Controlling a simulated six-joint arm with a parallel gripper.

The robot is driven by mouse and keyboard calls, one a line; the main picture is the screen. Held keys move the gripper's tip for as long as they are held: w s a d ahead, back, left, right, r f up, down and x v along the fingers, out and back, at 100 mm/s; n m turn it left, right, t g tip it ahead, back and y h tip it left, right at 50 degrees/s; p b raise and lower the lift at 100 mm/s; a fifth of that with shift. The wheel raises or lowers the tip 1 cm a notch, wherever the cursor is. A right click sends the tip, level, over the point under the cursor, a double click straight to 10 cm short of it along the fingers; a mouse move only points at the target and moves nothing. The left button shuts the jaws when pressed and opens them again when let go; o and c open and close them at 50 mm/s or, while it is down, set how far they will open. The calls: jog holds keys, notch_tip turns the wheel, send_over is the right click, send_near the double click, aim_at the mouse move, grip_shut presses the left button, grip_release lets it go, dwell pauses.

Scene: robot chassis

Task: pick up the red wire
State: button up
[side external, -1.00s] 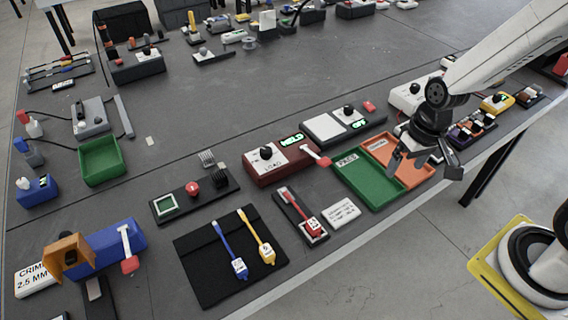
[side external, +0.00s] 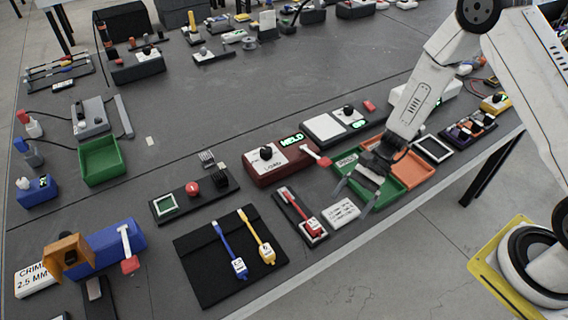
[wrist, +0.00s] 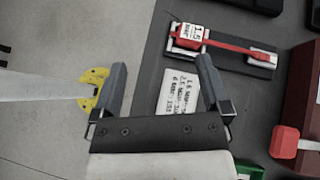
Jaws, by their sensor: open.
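The red wire (side external: 301,213) lies in a dark holder (side external: 287,208) on the table, with a white tag at its near end. In the wrist view the red wire (wrist: 225,45) runs across the upper right, its tag reading 1.5. My gripper (side external: 356,192) is open and empty above the table, to the right of the wire, over the area between the white text card and the green tray. In the wrist view my gripper (wrist: 160,82) has its two fingers spread, with the wire beyond the right fingertip and apart from it.
A white text card (side external: 340,212) lies between the wire holder and the green tray (side external: 383,201). The dark red weld box (side external: 278,170) with a red-tipped lever stands behind. A black mat (side external: 205,268) with blue and yellow wires lies left. The table's front edge is close.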

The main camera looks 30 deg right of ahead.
aim_at(316, 222)
jog(key=w+f+m+t+y, duration=0.1)
jog(key=f+m, duration=0.1)
jog(key=w+a+f+m+t+y, duration=0.1)
jog(key=w+m, duration=0.1)
jog(key=shift+f+y, duration=0.4)
jog(key=shift+a, duration=0.1)
jog(key=shift+x, duration=1.2)
jog(key=shift+a+f, duration=0.1)
jog(key=shift+x, duration=2.55)
grip_shut()
